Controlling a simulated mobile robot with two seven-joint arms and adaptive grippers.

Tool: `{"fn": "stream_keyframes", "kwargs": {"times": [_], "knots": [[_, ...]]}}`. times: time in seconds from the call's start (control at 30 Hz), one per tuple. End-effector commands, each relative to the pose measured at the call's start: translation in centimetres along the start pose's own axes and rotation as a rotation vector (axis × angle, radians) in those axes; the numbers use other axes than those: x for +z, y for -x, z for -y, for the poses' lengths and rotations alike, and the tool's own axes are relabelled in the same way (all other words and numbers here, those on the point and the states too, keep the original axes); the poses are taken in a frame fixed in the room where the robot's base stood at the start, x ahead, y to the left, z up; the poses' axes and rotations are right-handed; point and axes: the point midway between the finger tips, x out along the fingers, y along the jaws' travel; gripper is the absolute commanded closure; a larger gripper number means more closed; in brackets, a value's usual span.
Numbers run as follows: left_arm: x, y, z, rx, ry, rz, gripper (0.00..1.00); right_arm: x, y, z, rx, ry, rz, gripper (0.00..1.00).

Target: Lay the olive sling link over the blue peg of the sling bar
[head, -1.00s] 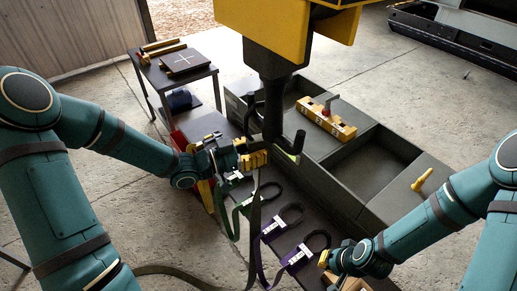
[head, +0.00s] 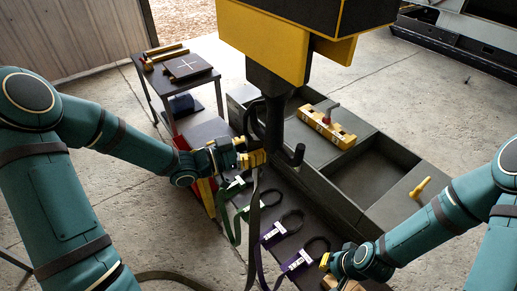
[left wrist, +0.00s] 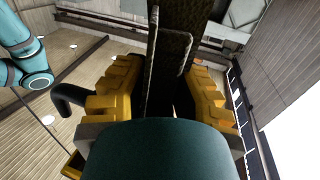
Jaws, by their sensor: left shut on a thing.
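My left gripper (head: 256,159) is shut on the olive sling link (head: 252,215), a flat webbing strap that hangs down from the fingers. In the left wrist view the strap (left wrist: 172,60) stands between the two yellow fingers (left wrist: 160,100). A dark bar with upturned hook ends (head: 274,110) hangs under a yellow block, just behind and beside the left gripper. I cannot make out a blue peg on it. My right gripper (head: 330,264) is low at the right, near a purple link; its fingers are too small to judge.
Green (head: 228,212) and purple (head: 300,262) links lie on a dark bench. A small dark table (head: 187,62) stands at the back left. The yellow hoist block (head: 262,45) hangs overhead.

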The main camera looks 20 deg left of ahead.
Motion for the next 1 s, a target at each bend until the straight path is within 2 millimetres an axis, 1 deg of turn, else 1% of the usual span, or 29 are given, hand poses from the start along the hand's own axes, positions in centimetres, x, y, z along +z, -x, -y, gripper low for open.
{"fn": "stream_keyframes", "kwargs": {"times": [0.03, 0.1, 0.47, 1.0], "knots": [[-0.4, 0.0, 0.1, 0.0, -0.001, -0.001, 1.0, 0.0, 0.3, 0.1, 0.0, 0.0, 0.0, 1.0], [-0.5, 0.0, 0.1, 0.0, -0.001, -0.001, 1.0, -0.1, 0.4, 0.1, 0.0, 0.0, 0.0, 1.0], [-0.5, 0.1, 0.3, 0.0, 0.0, -0.001, 1.0, -0.1, 0.4, 0.1, 0.0, 0.0, 0.0, 1.0], [-0.6, 0.7, 2.6, -0.001, 0.0, -0.002, 1.0, -0.1, 1.0, 0.4, 0.0, 0.0, 0.0, 1.0]]}}
